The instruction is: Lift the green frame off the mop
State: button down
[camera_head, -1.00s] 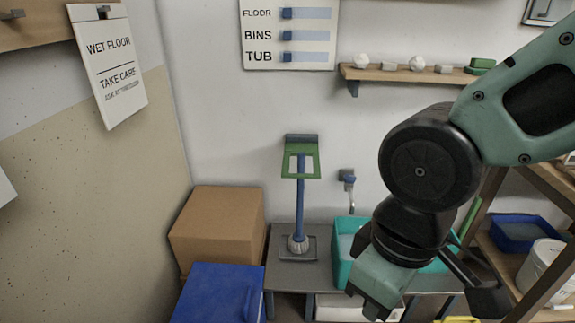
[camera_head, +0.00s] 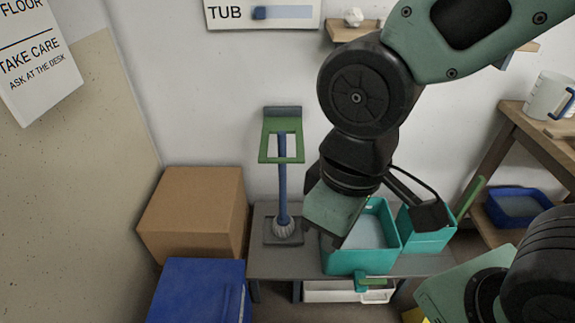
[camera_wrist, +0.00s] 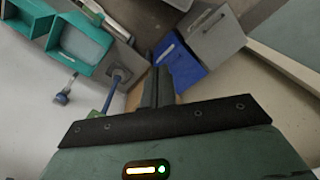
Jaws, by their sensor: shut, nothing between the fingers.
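In the wrist view the mop (camera_wrist: 112,90) is left of centre, and part of the green frame (camera_wrist: 95,113) shows beyond my gripper's body. My gripper (camera_wrist: 160,72) is shut and empty. In the head view its body is right of the mop and apart from it; its fingertips are hidden there.
The mop's plate is on a low grey table (camera_head: 265,265). Teal tubs (camera_head: 345,262) stand right of it, below my gripper. A cardboard box (camera_head: 195,215) and a blue box (camera_head: 200,290) stand left. A wooden shelf unit (camera_head: 540,145) is at right.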

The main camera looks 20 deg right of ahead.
jog(key=w+a+f+m+g+y+b, duration=0.1)
jog(key=w+f+m+g+y+b, duration=0.4)
jog(key=w+f+m+y+b, duration=1)
jog(key=w+d+f+m+t+y+b, duration=0.1)
jog(key=w+d+f+m+t+b, duration=0.2)
jog(key=w+d+f, duration=0.3)
jog(key=w+d+f+m+t+y+b, duration=0.1)
jog(key=w+d+f+m+t, duration=0.3)
jog(key=w, duration=0.7)
jog(key=w+d+f+m+t+y+b, duration=0.2)
jog(key=w+d+f+m+t+b, duration=0.2)
jog(key=w+d+f+m, duration=0.3)
jog(key=shift+w+d+f+b, duration=0.3)
jog(key=shift+w+d+f, duration=0.5)
jog(key=shift+f, duration=0.1)
jog(key=shift+a, duration=0.1)
